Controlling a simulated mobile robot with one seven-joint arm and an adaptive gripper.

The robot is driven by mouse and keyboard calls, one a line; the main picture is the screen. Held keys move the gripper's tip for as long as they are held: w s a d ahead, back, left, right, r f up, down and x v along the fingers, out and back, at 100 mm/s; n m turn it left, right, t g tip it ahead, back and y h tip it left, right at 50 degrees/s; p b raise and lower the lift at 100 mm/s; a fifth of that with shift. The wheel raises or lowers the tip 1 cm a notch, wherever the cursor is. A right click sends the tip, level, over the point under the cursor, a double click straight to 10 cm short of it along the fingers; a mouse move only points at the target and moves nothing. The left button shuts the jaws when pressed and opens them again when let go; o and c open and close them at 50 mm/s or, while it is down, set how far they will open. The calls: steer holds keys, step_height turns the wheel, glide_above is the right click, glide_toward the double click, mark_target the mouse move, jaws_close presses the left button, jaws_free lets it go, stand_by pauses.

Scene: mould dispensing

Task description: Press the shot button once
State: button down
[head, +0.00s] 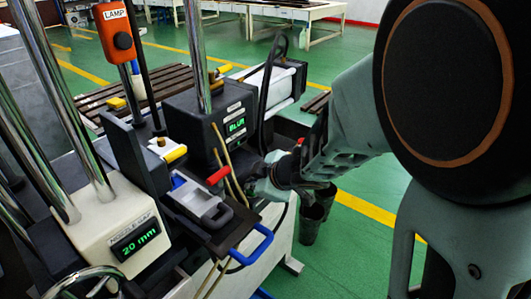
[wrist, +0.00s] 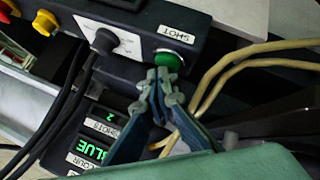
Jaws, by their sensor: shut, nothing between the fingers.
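The green shot button (wrist: 169,61) sits on a dark panel under a white SHOT label (wrist: 176,34) in the wrist view. My gripper (wrist: 160,84) is shut and empty, with its fingertips at the lower edge of the button, partly covering it. I cannot tell whether they touch it. In the head view my gripper (head: 268,178) is at the right side of the dark machine box (head: 190,110). The button cannot be made out there.
Tan hoses (wrist: 225,75) run just right of my fingers. A green display (wrist: 87,150) reads BLUE. A grey mould (head: 197,203) and blue handle (head: 258,245) lie below.

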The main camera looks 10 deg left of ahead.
step_height(320, 180, up, 6)
steer(key=p, duration=0.6)
steer(key=shift+p, duration=0.3)
stand_by(0.4)
